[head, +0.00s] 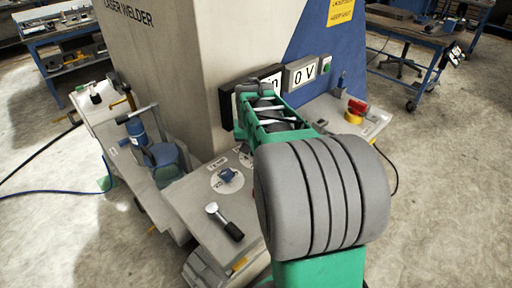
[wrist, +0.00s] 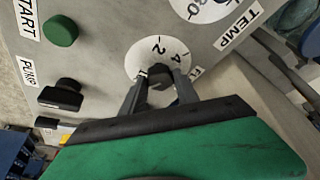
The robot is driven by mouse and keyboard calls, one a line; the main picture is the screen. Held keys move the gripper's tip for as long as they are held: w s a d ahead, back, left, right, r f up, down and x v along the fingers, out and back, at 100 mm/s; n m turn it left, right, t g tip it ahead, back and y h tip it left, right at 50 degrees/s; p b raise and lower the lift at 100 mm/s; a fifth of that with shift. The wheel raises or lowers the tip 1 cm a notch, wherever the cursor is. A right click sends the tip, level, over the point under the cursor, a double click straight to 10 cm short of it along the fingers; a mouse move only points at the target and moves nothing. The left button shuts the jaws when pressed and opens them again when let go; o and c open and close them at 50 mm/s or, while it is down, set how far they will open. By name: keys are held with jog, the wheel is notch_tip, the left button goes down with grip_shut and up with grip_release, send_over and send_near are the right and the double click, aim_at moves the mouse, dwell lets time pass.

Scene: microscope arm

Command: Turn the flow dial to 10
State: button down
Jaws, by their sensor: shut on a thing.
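The flow dial (wrist: 137,62) is a white disc with a dark knob (wrist: 160,76) in the middle of the wrist view. The numbers 2 and 4 show on it, and the rest of its scale is hidden by my fingers. Its label beside it is partly covered, with only the first letters visible. My gripper (wrist: 159,80) has one finger on each side of the knob and is shut on it. In the head view my arm (head: 275,125) reaches over the panel, and my fingertips are hidden there.
A temp dial (wrist: 205,8), a green start button (wrist: 61,31) and a black pump switch (wrist: 61,95) are close by on the panel. The head view shows a "0 V" display (head: 305,74), a partly hidden display beside it and a red-and-yellow button (head: 356,109).

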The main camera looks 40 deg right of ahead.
jog(key=c, duration=0.9)
grip_release()
jog(key=v, duration=0.8)
jog(key=shift+s+d+f, duration=0.1)
